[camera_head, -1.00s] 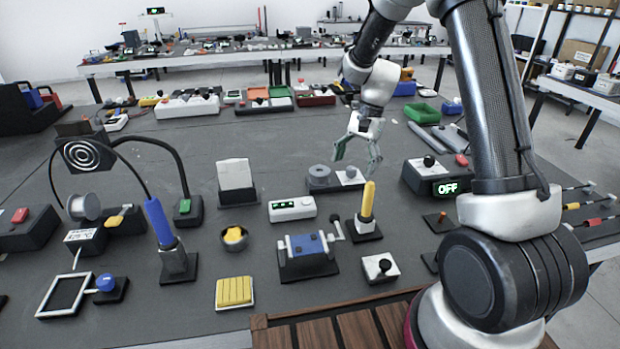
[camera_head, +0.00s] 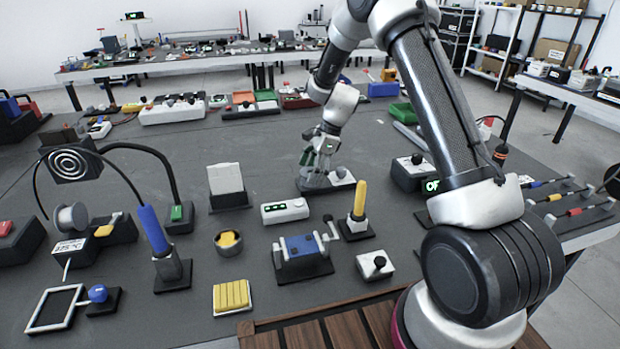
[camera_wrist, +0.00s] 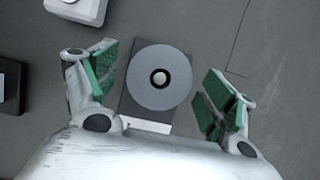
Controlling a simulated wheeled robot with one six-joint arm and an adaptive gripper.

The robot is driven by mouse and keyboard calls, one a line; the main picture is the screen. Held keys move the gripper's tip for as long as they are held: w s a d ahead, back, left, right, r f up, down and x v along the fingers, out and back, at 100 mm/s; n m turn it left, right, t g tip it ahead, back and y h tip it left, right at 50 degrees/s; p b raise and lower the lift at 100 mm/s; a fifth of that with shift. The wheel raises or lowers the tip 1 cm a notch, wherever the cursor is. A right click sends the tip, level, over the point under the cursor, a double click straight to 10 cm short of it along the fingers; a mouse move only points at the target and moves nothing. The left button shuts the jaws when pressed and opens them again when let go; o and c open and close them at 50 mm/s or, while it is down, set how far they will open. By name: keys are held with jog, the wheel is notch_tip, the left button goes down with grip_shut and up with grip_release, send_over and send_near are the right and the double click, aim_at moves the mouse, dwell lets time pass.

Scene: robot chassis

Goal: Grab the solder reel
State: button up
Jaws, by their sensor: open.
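A grey round reel (camera_wrist: 143,88) lies flat on a dark base plate (camera_wrist: 131,110), with a light round post through its middle. My gripper (camera_wrist: 160,86) is open in the wrist view, its green-padded fingers to the left and right of the reel with a gap on each side. In the head view my gripper (camera_head: 318,158) points down over the reel, which is mostly hidden behind the fingers. A pale spool (camera_head: 71,217) also stands at the far left, away from my gripper.
A white display box (camera_head: 285,211) and a yellow-handled lever (camera_head: 360,198) stand nearer the front. A card holder (camera_head: 226,180) is to the left. Bare table lies behind the reel.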

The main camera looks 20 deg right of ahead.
jog(key=shift+a+f, duration=0.25)
jog(key=shift+f, duration=0.3)
jog(key=c, duration=1.1)
jog(key=shift+r, duration=0.1)
